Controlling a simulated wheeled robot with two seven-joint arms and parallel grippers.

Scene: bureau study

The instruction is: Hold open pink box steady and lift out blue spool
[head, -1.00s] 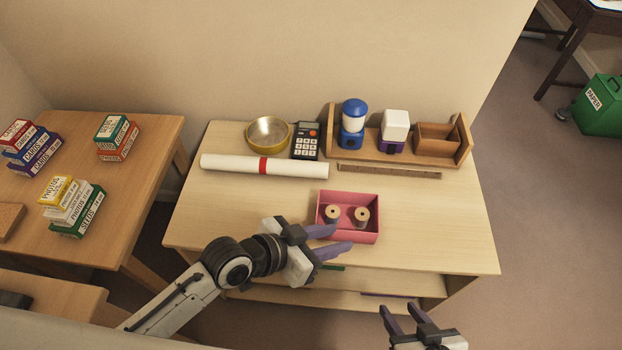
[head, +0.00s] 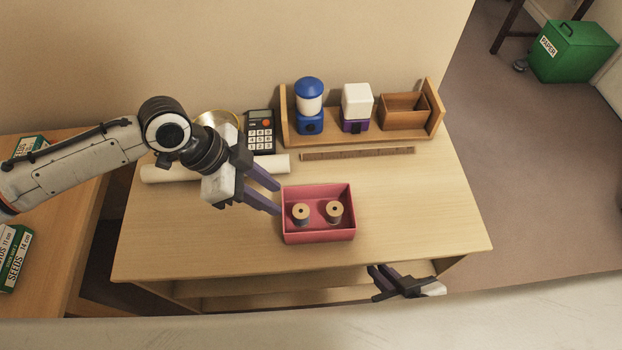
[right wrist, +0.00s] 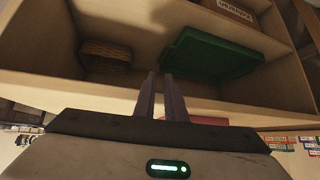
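The open pink box (head: 320,238) stands on the desk in the head view. Two spools with tan tops stand upright inside it, a left spool (head: 301,214) and a right spool (head: 334,213). Their thread is dark and small in view, so I cannot tell which is blue. My left gripper (head: 279,199) is open and empty, its fingertips at the box's left side; I cannot tell whether they touch it. My right gripper (head: 373,283) is open and empty off the desk's front edge, right of and nearer than the box. Its fingers also show in the right wrist view (right wrist: 159,76).
The desk's back holds a wooden organizer (head: 360,132) with blue-and-white and white-and-purple items, a calculator (head: 260,132), a bowl, a white roll (head: 165,173) and a ruler (head: 357,154). Shelves under the top hold a green item (right wrist: 215,55). The desk's right side is clear.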

